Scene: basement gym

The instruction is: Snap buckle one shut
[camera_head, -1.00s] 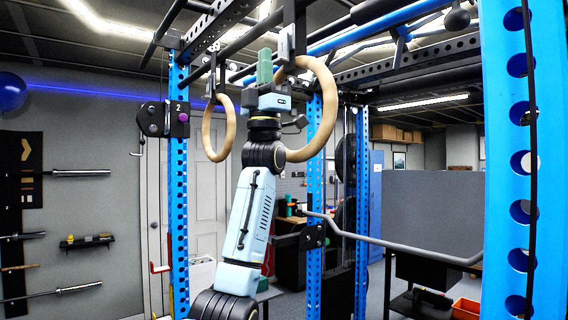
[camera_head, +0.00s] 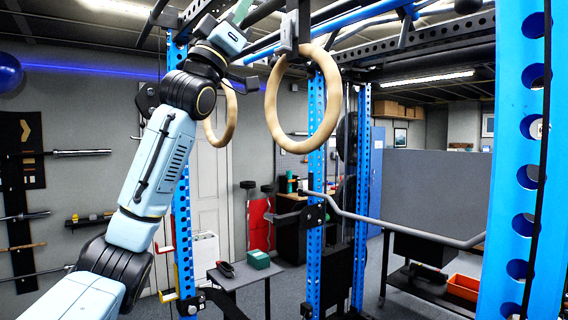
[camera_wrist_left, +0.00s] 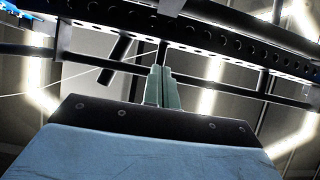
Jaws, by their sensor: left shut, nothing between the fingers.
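Two wooden gym rings hang from straps on the overhead rig: the nearer ring (camera_head: 270,105) at the centre and the farther ring (camera_head: 230,118) to its left, partly behind my arm. A small grey buckle-like fitting (camera_head: 290,32) sits on the nearer ring's strap; its number and whether it is shut cannot be read. The farther ring's strap and any buckle on it are hidden by my arm. My left gripper (camera_head: 243,10) is raised at the top edge, left of that fitting and apart from it. In the wrist view its teal fingers (camera_wrist_left: 162,88) are together and empty, pointing toward the overhead beams.
Blue perforated uprights (camera_head: 316,160) stand at the centre, left and near right (camera_head: 520,160). A perforated black beam (camera_wrist_left: 240,45) crosses above my fingers. A grey bar (camera_head: 390,225) juts from the middle rack. A small table (camera_head: 245,273) stands below the rings.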

